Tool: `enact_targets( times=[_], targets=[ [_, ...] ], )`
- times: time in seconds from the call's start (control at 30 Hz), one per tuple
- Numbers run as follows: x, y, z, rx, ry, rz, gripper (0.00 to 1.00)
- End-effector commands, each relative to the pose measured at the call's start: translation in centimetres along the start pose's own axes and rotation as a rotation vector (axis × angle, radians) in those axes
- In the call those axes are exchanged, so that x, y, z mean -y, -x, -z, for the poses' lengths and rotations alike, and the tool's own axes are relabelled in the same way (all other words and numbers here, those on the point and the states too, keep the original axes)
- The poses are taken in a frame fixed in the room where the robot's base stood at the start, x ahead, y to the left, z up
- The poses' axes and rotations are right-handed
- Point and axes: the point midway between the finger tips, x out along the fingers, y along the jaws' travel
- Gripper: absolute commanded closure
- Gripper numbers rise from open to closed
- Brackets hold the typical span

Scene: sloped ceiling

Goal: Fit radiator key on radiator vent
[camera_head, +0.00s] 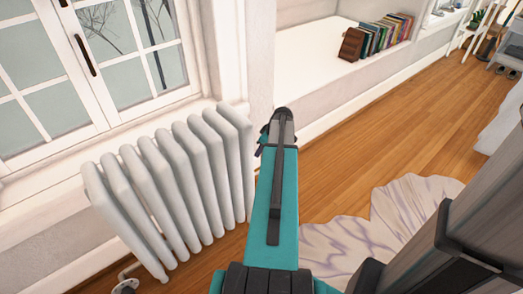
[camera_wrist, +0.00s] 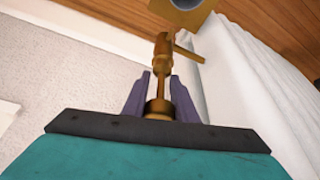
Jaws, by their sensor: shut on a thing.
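The white ribbed radiator (camera_head: 170,185) stands below the window, and its pale fins also show at the right of the wrist view (camera_wrist: 245,85). My gripper (camera_wrist: 160,82) is shut on the brass radiator key (camera_wrist: 166,88), with a dark finger on either side of its shaft. In the head view my gripper (camera_head: 263,143) is at the radiator's right end. Beyond the fingers, a brass piece with a side stem (camera_wrist: 187,52), seemingly the vent, points toward the radiator. The key lines up with it, but I cannot tell whether it is seated. My arm hides this spot in the head view.
A brass plate with a grey round centre (camera_wrist: 185,10) shows at the top of the wrist view. A pale wall (camera_wrist: 70,65) lies on the left. A crumpled pale rug (camera_head: 375,225) lies on the wooden floor. Books (camera_head: 378,38) stand on the white ledge.

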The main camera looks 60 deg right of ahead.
Motion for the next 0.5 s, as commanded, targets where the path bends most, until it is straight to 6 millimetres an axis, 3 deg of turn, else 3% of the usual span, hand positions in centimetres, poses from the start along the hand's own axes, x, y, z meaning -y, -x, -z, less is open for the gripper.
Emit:
enact_targets(
  times=[0.1,0.13,0.23,0.5],
  targets=[
    [0.0,0.01,0.0,0.0,0.0,0.0,0.99],
    [0.0,0.01,0.0,0.0,0.0,0.0,0.71],
    [0.0,0.01,0.01,0.0,0.0,0.0,0.54],
    [0.01,0.0,-0.01,0.0,0.0,0.0,0.53]
  ],
)
